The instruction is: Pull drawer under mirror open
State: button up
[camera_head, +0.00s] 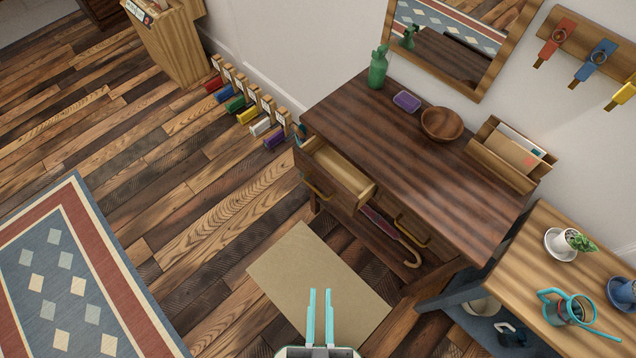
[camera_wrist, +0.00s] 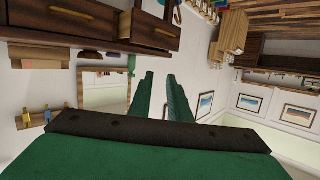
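The dark wooden table (camera_head: 400,150) stands under the mirror (camera_head: 432,52) against the wall. Its left drawer (camera_head: 338,170) is pulled partly out, with a pale, empty-looking inside. A yellow bar handle (camera_head: 318,189) is on its front. The right drawer's handle (camera_head: 412,231) sits on a front that looks flush. My gripper (camera_head: 321,302) is open and empty, fingers parallel with a narrow gap, in front of the table and apart from both handles. The wrist view is upside down and shows drawer fronts (camera_wrist: 150,41) and the mirror (camera_wrist: 104,92) beyond my green fingers (camera_wrist: 160,90).
An umbrella (camera_head: 390,230) lies below. A side table (camera_head: 545,240) stands close on the right. A plain mat (camera_head: 300,270) lies on the floor in front.

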jog(key=w+d+f+m+g, duration=0.1)
jog(key=w+d+f+m, duration=0.3)
jog(key=f, duration=0.4)
jog(key=m+y, duration=0.7)
jog(key=m, duration=0.8)
send_near(314, 188)
jog(key=x, duration=1)
jog(key=shift+d+f, duration=0.1)
jog(key=shift+f, duration=0.15)
jog(key=shift+s, duration=0.15)
grip_shut()
